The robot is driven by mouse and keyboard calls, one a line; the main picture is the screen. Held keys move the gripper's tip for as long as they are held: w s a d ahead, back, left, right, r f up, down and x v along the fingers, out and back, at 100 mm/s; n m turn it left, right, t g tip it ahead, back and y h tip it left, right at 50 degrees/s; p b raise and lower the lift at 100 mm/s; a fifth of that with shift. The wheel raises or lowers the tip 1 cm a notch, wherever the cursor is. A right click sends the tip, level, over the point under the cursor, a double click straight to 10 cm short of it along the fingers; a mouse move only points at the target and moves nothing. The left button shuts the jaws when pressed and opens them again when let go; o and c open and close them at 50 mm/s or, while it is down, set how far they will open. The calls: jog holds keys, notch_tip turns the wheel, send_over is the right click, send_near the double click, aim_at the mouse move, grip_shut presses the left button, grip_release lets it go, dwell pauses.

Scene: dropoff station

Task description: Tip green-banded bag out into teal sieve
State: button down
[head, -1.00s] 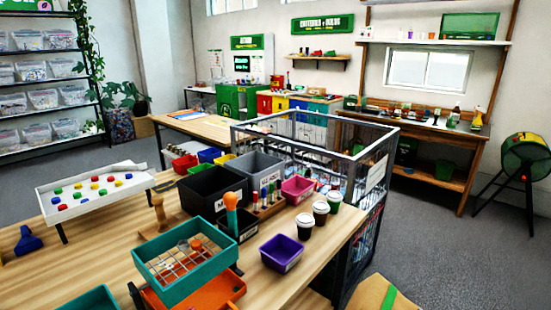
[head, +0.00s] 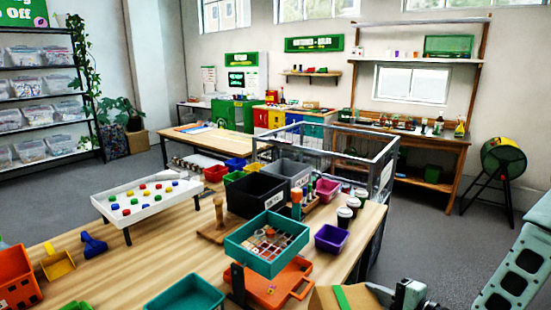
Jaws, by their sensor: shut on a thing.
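The brown bag with a green band (head: 341,296) shows at the bottom edge, right of the orange tray; its lower part is cut off. My gripper (head: 381,292) is at the bag's right side, shut on it, and partly out of frame. The bag is apart from the sieve in the picture. The bag's mouth and contents are not clearly visible.
An orange tray (head: 262,285) sits under the sieve. A purple bin (head: 331,239), dark-lidded cups (head: 345,217) and a black bin (head: 257,192) stand nearby. A second teal tray (head: 187,294) is at the front. A wire cage (head: 380,165) stands behind.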

jog(key=w+a+r+n+g+y+p, duration=0.15)
jog(key=a+r+n+g, duration=0.25)
jog(key=a+r+n, duration=0.55)
jog(key=w+a+r+n+g+p, duration=0.15)
jog(key=a+r+n+g, duration=0.35)
jog(key=r+n, duration=0.65)
jog(key=s+a+r+n+t+p, duration=0.1)
jog(key=a+r+n, duration=0.1)
jog(key=r, duration=0.6)
jog(key=s+a+r+n+p, duration=0.1)
jog(key=a+r, duration=0.3)
jog(key=r, duration=0.4)
jog(key=s+a+r+n+t+p, duration=0.1)
jog(key=s+a+r+n, duration=0.2)
jog(key=r, duration=0.5)
jog(key=shift+s+a+r+t, duration=0.15)
jog(key=shift+s+t, duration=0.05)
jog(key=shift+t, duration=0.1)
jog(key=shift+y, duration=0.25)
